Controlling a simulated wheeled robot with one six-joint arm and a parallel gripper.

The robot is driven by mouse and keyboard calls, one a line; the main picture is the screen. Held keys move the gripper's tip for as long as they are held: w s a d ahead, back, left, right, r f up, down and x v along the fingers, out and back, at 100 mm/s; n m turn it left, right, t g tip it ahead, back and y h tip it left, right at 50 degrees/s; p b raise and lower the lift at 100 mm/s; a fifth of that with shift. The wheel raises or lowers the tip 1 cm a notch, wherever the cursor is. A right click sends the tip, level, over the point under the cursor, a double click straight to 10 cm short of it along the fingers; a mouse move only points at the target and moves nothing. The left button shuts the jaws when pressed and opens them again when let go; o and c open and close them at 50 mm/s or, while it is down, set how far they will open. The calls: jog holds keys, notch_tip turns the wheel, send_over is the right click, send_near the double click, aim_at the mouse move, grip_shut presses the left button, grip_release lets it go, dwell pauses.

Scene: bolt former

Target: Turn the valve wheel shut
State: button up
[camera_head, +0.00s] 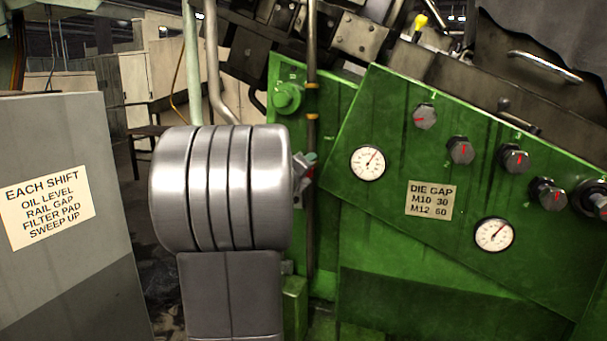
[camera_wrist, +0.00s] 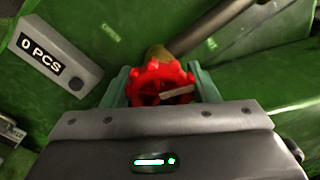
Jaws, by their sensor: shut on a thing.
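The red valve wheel (camera_wrist: 161,84) is in the upper middle of the wrist view, in front of a brownish round fitting on the green machine. A pale bar lies across its face. My gripper (camera_wrist: 162,76) has one teal finger on each side of the wheel and is shut on it.
The green machine panel (camera_head: 385,235) fills the right, with gauges, several knobs and a "DIE GAP" plate (camera_head: 430,200). A vertical pipe (camera_head: 312,60) runs close to the arm. A grey cabinet (camera_head: 60,130) stands at left. A "0 PCS" counter box (camera_wrist: 50,58) is left of the wheel.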

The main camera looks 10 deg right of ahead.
jog(key=shift+f+m+b, duration=0.15)
jog(key=shift+m+b, duration=0.15)
jog(key=shift+m, duration=0.5)
jog(key=o, duration=0.7)
jog(key=v, duration=1.4)
jog(key=shift+w, duration=0.15)
jog(key=x, duration=1.3)
jog(key=shift+w+d, duration=0.25)
jog(key=shift+d, duration=0.05)
